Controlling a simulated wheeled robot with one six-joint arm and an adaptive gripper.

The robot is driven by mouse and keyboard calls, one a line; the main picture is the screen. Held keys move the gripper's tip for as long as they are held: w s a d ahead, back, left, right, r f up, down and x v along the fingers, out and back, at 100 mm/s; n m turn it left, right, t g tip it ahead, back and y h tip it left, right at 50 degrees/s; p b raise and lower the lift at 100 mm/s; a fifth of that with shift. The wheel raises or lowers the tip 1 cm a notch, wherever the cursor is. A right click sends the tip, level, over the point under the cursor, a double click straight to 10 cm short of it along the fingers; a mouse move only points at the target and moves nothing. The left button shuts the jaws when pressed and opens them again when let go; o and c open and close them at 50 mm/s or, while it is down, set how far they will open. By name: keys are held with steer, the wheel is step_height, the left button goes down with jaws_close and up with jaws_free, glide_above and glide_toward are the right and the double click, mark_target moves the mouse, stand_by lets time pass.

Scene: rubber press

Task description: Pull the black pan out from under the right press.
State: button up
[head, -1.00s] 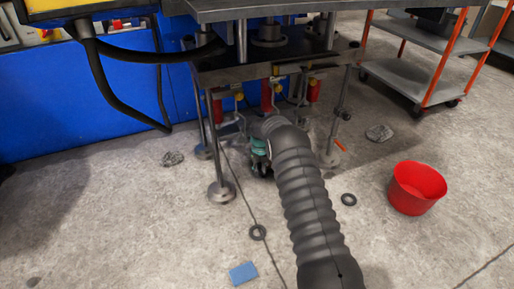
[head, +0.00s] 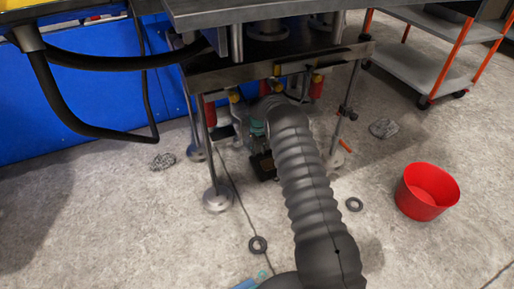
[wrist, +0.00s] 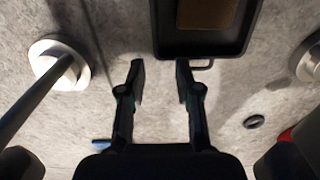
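The black pan (wrist: 200,47) lies on the floor under the press (head: 265,72). In the wrist view it is at the top, right of centre, with a brown slab (wrist: 207,13) in it and a small loop handle (wrist: 203,67) on its near edge. My gripper (wrist: 160,72) is open and empty. Its right fingertip is close to the handle's left end, and the handle is not between the fingers.
Press legs with round feet stand on both sides, the left foot (head: 218,199) and the right foot (wrist: 308,62). An orange-framed cart (head: 425,78) stands at right.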

steer(key=b, duration=0.2)
glide_toward(263, 176)
steer(key=a+f, duration=0.1)
steer(key=f, duration=0.1)
steer(key=w+a+f, duration=0.1)
steer(key=f, duration=0.1)
steer(key=a+f, duration=0.1)
steer(key=f, duration=0.2)
steer(key=shift+w, duration=0.2)
jaws_close()
